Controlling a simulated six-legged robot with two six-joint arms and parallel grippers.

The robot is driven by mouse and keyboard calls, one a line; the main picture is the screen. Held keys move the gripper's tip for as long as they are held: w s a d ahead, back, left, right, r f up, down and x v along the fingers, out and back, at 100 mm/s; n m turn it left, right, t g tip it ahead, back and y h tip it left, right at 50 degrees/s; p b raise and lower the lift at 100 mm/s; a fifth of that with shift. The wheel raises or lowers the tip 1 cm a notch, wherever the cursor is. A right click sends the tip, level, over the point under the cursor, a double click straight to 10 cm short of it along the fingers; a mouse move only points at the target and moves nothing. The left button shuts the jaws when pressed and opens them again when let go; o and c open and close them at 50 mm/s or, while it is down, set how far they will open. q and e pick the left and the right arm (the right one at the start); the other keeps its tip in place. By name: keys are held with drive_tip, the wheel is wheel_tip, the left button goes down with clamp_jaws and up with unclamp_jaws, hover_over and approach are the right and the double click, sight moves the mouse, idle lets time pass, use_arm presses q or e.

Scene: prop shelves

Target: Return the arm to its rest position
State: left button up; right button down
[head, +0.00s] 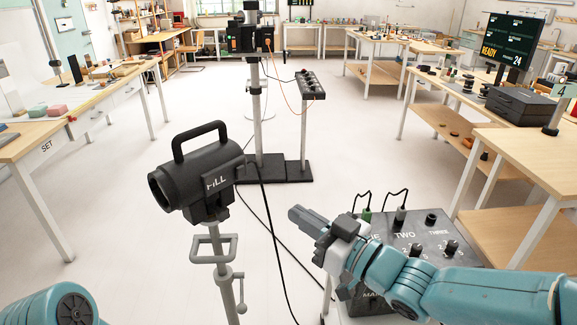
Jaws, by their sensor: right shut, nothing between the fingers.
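My right arm comes in from the lower right in the head view, teal with a grey wrist. Its dark gripper (300,217) points left, shut and empty, in front of a black control box (425,240) marked TWO and THREE. The arm hides part of the box. A black lamp (198,178) marked FILL stands on a grey stand to the left of the gripper, with a clear gap between them. A teal part of my left arm shows at the lower left edge; my left gripper is not in view.
A black cable (270,225) runs down between lamp and box. Behind stand a post with equipment (249,35) and a small panel on a stand (308,85). Benches line both sides, with a black case (520,105) on the right. The white floor between is mostly open.

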drive_tip(key=s+d+f+m+g+h+p, duration=0.1)
drive_tip(key=d+f+m+g+h, duration=0.2)
drive_tip(key=f, duration=1)
drive_tip(key=d+f+m+g+h+p, duration=0.15)
drive_tip(key=f+m, duration=0.25)
drive_tip(key=f, duration=0.9)
drive_tip(key=s+d+f+m+g+h, duration=0.1)
drive_tip(key=s+f+g, duration=0.3)
drive_tip(key=s+f, duration=0.4)
drive_tip(key=s+d+f+m+g+h, duration=0.1)
drive_tip(key=s+f+m+g+h, duration=0.2)
drive_tip(key=s+f, duration=0.5)
drive_tip(key=s+g, duration=0.1)
drive_tip(key=s, duration=0.4)
drive_tip(key=shift+s+f+h+p, duration=0.35)
drive_tip(key=shift+p, duration=0.05)
